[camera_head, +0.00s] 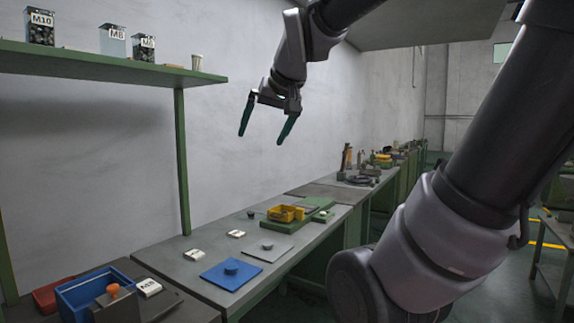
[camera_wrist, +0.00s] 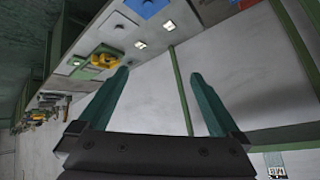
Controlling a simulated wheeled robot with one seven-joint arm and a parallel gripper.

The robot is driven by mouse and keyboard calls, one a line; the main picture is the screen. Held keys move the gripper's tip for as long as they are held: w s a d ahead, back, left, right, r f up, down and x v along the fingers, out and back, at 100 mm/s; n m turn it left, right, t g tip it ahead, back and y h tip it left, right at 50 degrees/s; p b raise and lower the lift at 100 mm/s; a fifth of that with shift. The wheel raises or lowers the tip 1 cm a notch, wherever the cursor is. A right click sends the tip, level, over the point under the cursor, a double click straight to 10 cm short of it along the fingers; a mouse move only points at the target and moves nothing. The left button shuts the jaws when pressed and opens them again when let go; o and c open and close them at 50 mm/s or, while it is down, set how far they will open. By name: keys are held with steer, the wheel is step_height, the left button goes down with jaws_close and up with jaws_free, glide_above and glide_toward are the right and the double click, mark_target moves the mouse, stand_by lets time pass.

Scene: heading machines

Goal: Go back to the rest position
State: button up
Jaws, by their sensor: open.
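My gripper (camera_head: 263,122) is raised in the air above the grey workbench (camera_head: 190,268) in the head view, with its two green fingers spread apart and nothing between them. It hangs to the right of the green shelf (camera_head: 100,66) and in front of the pale wall. In the wrist view my gripper (camera_wrist: 160,95) also shows open and empty, with the bench and wall beyond it. My arm comes in from the upper right of the head view.
A blue bin (camera_head: 92,290) stands at the lower left. Labelled containers, including M10 (camera_head: 40,30), stand on the shelf. Air around the gripper is clear.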

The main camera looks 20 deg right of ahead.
steer(key=s+d+f+m+g, duration=0.1)
steer(key=s+d+f+m, duration=0.1)
steer(key=s+f, duration=0.4)
steer(key=shift+s+d+f+g+y, duration=0.2)
steer(key=shift+s+f+g+y, duration=0.15)
steer(key=shift+s, duration=0.55)
